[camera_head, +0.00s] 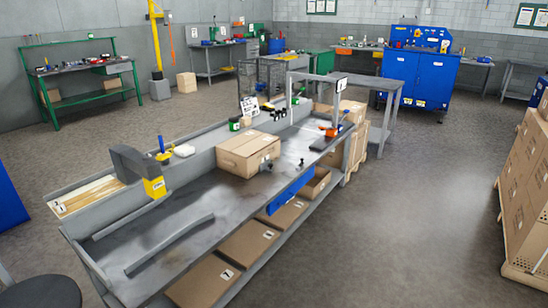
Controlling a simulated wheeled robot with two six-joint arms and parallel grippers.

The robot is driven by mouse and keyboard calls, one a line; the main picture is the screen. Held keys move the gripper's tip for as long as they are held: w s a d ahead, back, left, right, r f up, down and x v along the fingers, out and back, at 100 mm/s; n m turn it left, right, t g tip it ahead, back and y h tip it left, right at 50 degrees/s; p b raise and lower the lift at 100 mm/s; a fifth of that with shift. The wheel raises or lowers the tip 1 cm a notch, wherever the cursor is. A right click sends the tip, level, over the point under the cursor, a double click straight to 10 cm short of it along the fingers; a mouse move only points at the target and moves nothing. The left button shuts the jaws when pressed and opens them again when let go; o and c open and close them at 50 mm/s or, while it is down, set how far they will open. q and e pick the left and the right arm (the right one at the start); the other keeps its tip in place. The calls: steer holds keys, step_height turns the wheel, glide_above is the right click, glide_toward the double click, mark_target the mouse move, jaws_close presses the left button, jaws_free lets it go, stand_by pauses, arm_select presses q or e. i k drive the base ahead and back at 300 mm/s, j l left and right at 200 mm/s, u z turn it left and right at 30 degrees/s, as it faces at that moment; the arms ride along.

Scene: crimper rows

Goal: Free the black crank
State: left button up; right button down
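A small black part (301,162) stands on the grey workbench (190,210), just right of a closed cardboard box (248,152). Another small dark part shows at the box's right front side. Either may be the black crank, but they are too small to tell. Several small black pieces (279,114) stand on the bench's back ledge. A yellow and dark grey crimper-like device (153,187) sits at the left part of the bench. Neither of my grippers is in view.
An orange tool (331,131) stands on a black base at the bench's far end. Cartons (205,280) fill the shelf below. A dark stool (40,292) stands at the lower left. Stacked boxes (527,180) stand at the right. The floor (400,230) between is clear.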

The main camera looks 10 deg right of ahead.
mark_target(298, 167)
steer(key=i+l+u, duration=0.25)
steer(key=i+l, duration=0.2)
steer(key=l, duration=0.15)
steer(key=i+l+u, duration=0.15)
steer(key=l, duration=0.2)
steer(key=i+l+u, duration=0.25)
steer(key=i+l, duration=0.2)
steer(key=l, duration=0.3)
steer(key=i+l, duration=0.15)
steer(key=l, duration=0.25)
steer(key=i+l, duration=0.2)
steer(key=l, duration=0.15)
steer(key=i+l, duration=0.15)
steer(key=l, duration=0.25)
steer(key=i+l, duration=0.2)
steer(key=l, duration=0.15)
steer(key=i+l, duration=0.15)
steer(key=l, duration=0.25)
steer(key=i+l+u, duration=0.1)
steer(key=l, duration=0.25)
steer(key=i, duration=0.1)
